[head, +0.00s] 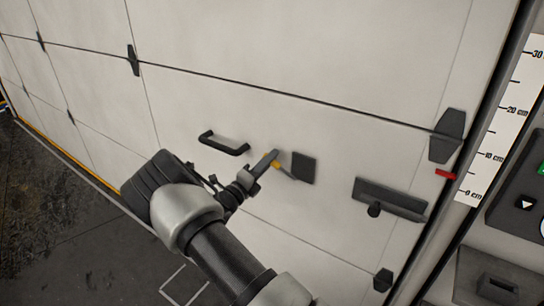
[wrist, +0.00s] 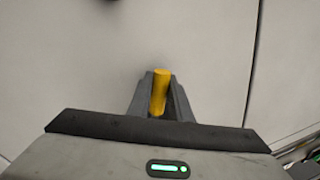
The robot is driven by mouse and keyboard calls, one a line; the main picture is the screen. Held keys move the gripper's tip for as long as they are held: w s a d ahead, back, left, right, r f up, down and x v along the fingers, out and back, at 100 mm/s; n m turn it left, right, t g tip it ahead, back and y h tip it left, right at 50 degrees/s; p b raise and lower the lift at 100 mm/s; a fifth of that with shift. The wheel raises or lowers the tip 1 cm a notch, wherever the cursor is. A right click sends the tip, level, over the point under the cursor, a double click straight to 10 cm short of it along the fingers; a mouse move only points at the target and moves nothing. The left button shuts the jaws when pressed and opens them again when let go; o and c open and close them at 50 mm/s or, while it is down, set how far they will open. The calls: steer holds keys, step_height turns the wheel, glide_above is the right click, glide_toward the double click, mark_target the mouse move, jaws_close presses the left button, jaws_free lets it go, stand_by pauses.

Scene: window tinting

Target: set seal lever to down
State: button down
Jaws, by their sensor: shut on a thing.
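The seal lever has a yellow handle (head: 275,164), seen at the left of a dark square plate (head: 304,168) on the pale panelled door. Most of the handle is hidden by my gripper in the head view. My gripper (head: 268,164) reaches up from below and is shut on the handle. In the wrist view the yellow handle (wrist: 159,92) stands between the two grey fingers (wrist: 159,100), with its rounded end showing above. The lever's pivot is not clear in either view.
A black pull handle (head: 223,144) is on the door up and left of my gripper. A dark latch bar with a knob (head: 390,198) sits to the right. A red pointer (head: 445,174) is beside a centimetre scale (head: 497,125) at the door's right edge.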

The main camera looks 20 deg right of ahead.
steer(key=shift+f+n, duration=0.3)
steer(key=c, duration=1.6)
jaws_free()
steer(key=shift+a, duration=0.1)
steer(key=v, duration=1.7)
steer(key=shift+s+a+f+b, duration=0.1)
steer(key=shift+b, duration=0.2)
